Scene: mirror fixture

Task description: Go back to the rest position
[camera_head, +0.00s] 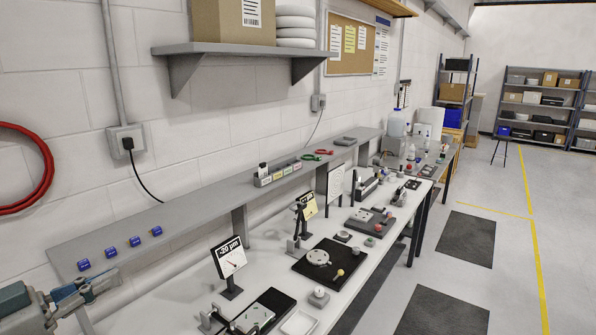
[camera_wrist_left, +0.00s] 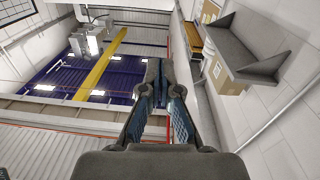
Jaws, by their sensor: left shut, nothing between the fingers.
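My left gripper (camera_head: 102,282) is at the lower left of the head view, in front of the wall shelf and near its left end. It is shut and empty, clear of the objects on the bench. In the left wrist view its fingers (camera_wrist_left: 161,85) meet at the tips, with the ceiling and upper wall behind them. My right gripper is in neither view. The white workbench (camera_head: 178,318) carries a display marked -20 µm (camera_head: 229,257) on a stand, and a dark plate (camera_head: 342,277) with a round grey part.
A long grey shelf (camera_head: 190,218) runs along the wall above the bench, with small blue blocks (camera_head: 135,241) near its left end. A red hose (camera_head: 45,165) hangs at the far left. A higher shelf (camera_head: 225,48) holds a box. Open floor (camera_head: 500,205) lies to the right.

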